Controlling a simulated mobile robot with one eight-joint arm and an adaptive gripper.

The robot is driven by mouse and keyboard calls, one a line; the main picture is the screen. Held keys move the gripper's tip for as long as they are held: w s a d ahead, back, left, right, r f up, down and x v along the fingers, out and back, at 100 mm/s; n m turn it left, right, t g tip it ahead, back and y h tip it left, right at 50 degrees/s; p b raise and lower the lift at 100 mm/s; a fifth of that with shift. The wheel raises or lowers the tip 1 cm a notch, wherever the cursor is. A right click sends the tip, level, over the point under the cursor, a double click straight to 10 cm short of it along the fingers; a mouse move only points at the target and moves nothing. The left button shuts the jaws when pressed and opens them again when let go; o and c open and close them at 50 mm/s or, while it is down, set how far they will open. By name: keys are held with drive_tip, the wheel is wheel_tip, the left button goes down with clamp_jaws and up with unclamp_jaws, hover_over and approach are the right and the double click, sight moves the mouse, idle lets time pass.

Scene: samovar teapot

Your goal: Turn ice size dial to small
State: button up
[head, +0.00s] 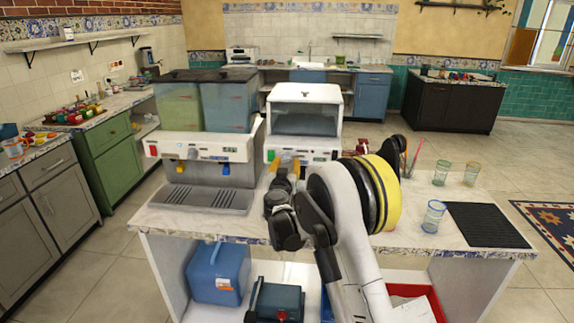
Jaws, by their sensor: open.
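A white countertop machine with a dark window (305,122), which looks like the ice maker, stands at the middle of the near counter. Its lower front panel (318,156) carries small green and red marks. I cannot pick out the ice size dial or its setting; part of the panel is hidden behind my gripper and arm. My gripper (284,164) is in front of the left part of this panel, its orange-yellow fingers pointing toward the machine and apart, with nothing seen between them. I cannot tell whether they touch the panel.
A two-tank drink dispenser (205,147) stands close on the left. Glasses (433,216) and a black ribbed mat (485,225) are on the right of the counter (400,240). A blue container (217,272) sits on the shelf below.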

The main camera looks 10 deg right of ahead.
drive_tip(key=shift+w+d, duration=0.2)
drive_tip(key=shift+w, duration=0.35)
clamp_jaws()
